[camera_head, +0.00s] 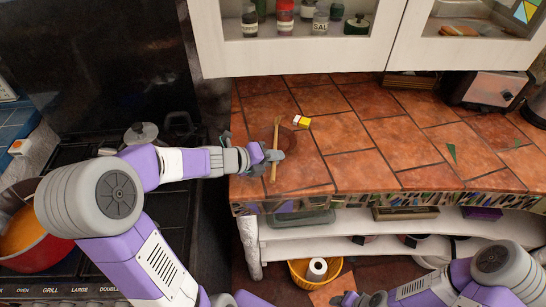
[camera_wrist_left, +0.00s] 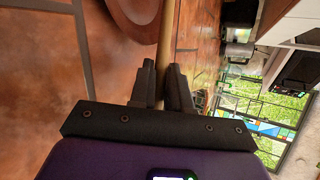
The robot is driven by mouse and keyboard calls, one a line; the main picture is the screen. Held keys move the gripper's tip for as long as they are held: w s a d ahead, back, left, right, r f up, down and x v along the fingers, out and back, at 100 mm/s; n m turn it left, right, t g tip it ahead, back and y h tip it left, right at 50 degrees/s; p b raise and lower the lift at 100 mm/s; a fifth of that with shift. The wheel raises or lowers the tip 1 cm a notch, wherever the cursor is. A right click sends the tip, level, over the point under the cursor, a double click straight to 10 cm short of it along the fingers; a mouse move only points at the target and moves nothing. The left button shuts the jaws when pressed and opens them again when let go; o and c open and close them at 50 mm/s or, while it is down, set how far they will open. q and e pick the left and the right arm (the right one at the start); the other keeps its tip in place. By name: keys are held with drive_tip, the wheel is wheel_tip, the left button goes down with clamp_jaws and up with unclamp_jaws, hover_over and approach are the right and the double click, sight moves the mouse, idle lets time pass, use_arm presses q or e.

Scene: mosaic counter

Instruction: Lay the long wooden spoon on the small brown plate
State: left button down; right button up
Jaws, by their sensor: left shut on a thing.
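The long wooden spoon (camera_head: 276,130) is a thin, light wooden stick. My left gripper (camera_head: 268,157) is shut on it, over the left part of the counter. In the left wrist view the spoon (camera_wrist_left: 165,35) runs up from between the fingertips of the gripper (camera_wrist_left: 164,68). The small brown plate (camera_head: 289,139) is dark reddish-brown, close to the counter's colour, and lies just behind the gripper. In the left wrist view the plate (camera_wrist_left: 130,20) is beside the spoon. I cannot tell whether the spoon touches it. My right gripper (camera_head: 355,299) is low at the bottom edge, its jaws unclear.
A small yellow-and-white box (camera_head: 302,121) is just behind the plate. A toaster (camera_head: 487,90) stands at the back right. The tiled counter (camera_head: 360,165) is mostly clear to the right. The stove holds a red pot (camera_head: 35,250). White cabinets (camera_head: 290,58) hang above the counter's back.

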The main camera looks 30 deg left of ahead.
use_arm(q)
drive_tip(key=shift+f, duration=0.1)
idle(0.3)
drive_tip(key=c, duration=1)
unclamp_jaws()
drive_tip(key=p+v, duration=0.2)
drive_tip(key=v, duration=0.4)
drive_tip(key=shift+s+a+r+p, duration=0.1)
drive_tip(key=shift+s+r+p, duration=0.1)
drive_tip(key=shift+p, duration=0.15)
drive_tip(key=shift+s+a+r, duration=0.2)
drive_tip(key=shift+s+a, duration=0.05)
drive_tip(key=shift+s, duration=0.15)
